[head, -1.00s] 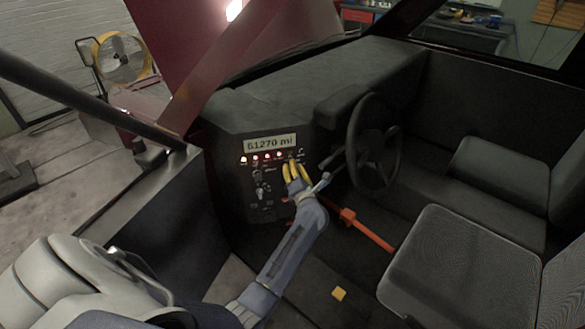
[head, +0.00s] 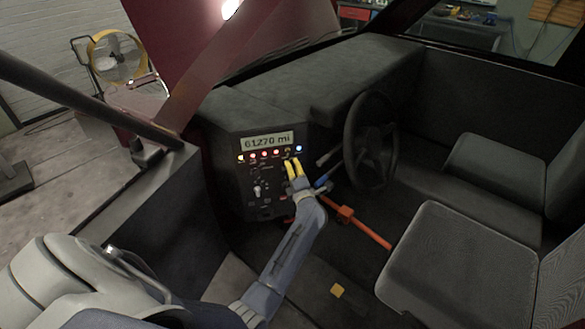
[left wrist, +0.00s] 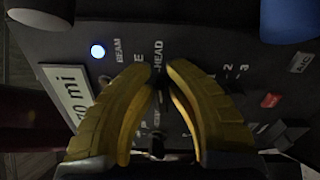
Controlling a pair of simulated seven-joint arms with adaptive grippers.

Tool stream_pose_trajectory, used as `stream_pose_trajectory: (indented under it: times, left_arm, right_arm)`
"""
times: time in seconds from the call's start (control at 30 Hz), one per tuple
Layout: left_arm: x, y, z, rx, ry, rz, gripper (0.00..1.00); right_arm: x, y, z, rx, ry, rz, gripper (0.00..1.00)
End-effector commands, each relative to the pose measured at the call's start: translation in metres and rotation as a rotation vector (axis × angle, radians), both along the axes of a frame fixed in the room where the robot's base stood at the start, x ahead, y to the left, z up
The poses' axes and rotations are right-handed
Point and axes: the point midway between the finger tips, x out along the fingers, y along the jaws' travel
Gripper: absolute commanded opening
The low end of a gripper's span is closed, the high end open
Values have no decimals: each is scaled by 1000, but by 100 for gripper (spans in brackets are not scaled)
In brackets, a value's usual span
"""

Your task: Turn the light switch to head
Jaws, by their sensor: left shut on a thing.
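The light switch is mostly hidden between the fingertips of my left gripper (head: 293,166), on the dark dashboard panel (head: 234,193) below the "61270 mi" display (head: 267,141). In the left wrist view the yellow fingers of this gripper (left wrist: 157,78) close together at the tips over the switch, just by the printed word "HEAD" (left wrist: 157,53). A blue lamp (left wrist: 98,51) beside the word "BEAM" is lit; it also shows in the head view (head: 299,148). The switch's exact angle is hidden. My right gripper is not in view.
A row of small lamps (head: 264,154) is lit under the display. A white-knobbed lever (head: 257,190) is lower on the panel. The steering wheel (head: 371,141) and an orange-red lever (head: 366,228) are right of my gripper. Seats (head: 440,262) fill the right side.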

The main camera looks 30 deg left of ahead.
Motion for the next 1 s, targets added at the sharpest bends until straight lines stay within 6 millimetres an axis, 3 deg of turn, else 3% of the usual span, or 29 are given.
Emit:
stream_pose_trajectory:
  times: [0.37, 0.4, 0.5, 0.83, 1.0]
  left_arm:
    - [0, 3, 2, 5, 0, 4, 0]
    - [0, 3, 2, 5, 0, 4, 20]
    - [0, 3, 1, 5, 1, 3, 32]
    - [-2, -1, 0, 3, 2, 1, 33]
    - [-15, -15, -1, 1, 1, 0, 33]
  right_arm:
    - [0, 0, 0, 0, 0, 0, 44]
    - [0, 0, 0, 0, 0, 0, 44]
    - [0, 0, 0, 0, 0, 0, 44]
    - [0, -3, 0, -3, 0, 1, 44]
    - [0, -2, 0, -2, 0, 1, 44]
